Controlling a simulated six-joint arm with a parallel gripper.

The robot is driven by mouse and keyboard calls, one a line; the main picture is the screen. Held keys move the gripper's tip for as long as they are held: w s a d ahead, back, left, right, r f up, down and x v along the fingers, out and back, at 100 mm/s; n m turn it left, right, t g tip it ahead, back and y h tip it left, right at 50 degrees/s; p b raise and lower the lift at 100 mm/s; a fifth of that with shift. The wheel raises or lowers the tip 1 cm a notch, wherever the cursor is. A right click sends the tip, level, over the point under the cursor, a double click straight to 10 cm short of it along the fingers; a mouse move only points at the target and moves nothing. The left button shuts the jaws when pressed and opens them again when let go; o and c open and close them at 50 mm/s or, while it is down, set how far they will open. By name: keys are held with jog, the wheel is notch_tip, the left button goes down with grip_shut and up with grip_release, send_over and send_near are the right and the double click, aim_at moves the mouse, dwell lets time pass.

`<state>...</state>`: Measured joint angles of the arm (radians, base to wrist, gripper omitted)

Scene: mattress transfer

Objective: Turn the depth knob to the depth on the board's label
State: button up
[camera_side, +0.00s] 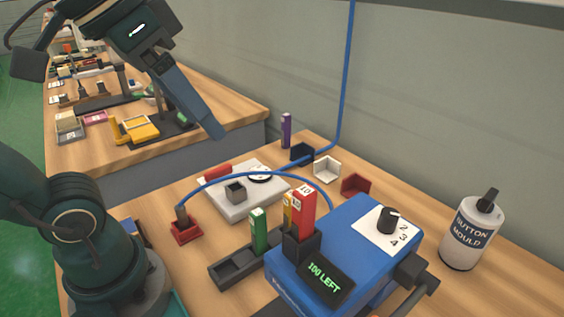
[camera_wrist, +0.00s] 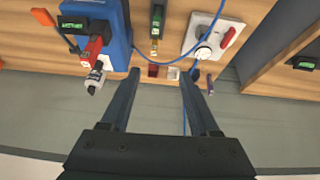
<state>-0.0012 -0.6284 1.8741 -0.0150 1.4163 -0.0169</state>
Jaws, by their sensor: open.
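The black depth knob (camera_side: 389,219) stands on a white dial plate (camera_side: 372,232) on top of the blue machine (camera_side: 345,230). The numerals 2, 3 and 4 are readable on the plate; where the knob points is too small to tell. The machine's display (camera_side: 325,280) reads "100 LEFT". I cannot identify a board label with a readable depth. My gripper (camera_side: 217,131) is high at the upper left, well away from the knob. In the wrist view, its two long fingers (camera_wrist: 160,73) are apart with nothing between them. The blue machine (camera_wrist: 117,40) is left of them there.
A bottle marked "BUTTON MOULD" (camera_side: 472,233) stands right of the machine. Red (camera_side: 303,212) and green (camera_side: 259,230) upright pieces stand at its left. A second table (camera_side: 220,100) holds several items.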

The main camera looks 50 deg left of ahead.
jog(key=n+g+h, duration=0.2)
jog(key=n+h, duration=1.1)
jog(key=n, duration=0.5)
send_over(383, 210)
jog(key=s+a, duration=0.3)
notch_tip(383, 210, down, 6)
jog(key=f+n, duration=0.1)
jog(key=w+f+n, duration=0.1)
jog(key=f, duration=0.1)
jog(key=f+n, duration=0.1)
jog(key=f, duration=0.1)
jog(key=shift+w+a+f+t, duration=0.2)
jog(key=shift+w+a+t, duration=0.1)
jog(key=shift+w, duration=0.1)
jog(key=shift+f, duration=0.35)
jog(key=shift+d+f, duration=0.15)
jog(key=shift+d, duration=0.05)
jog(key=shift+x, duration=2.35)
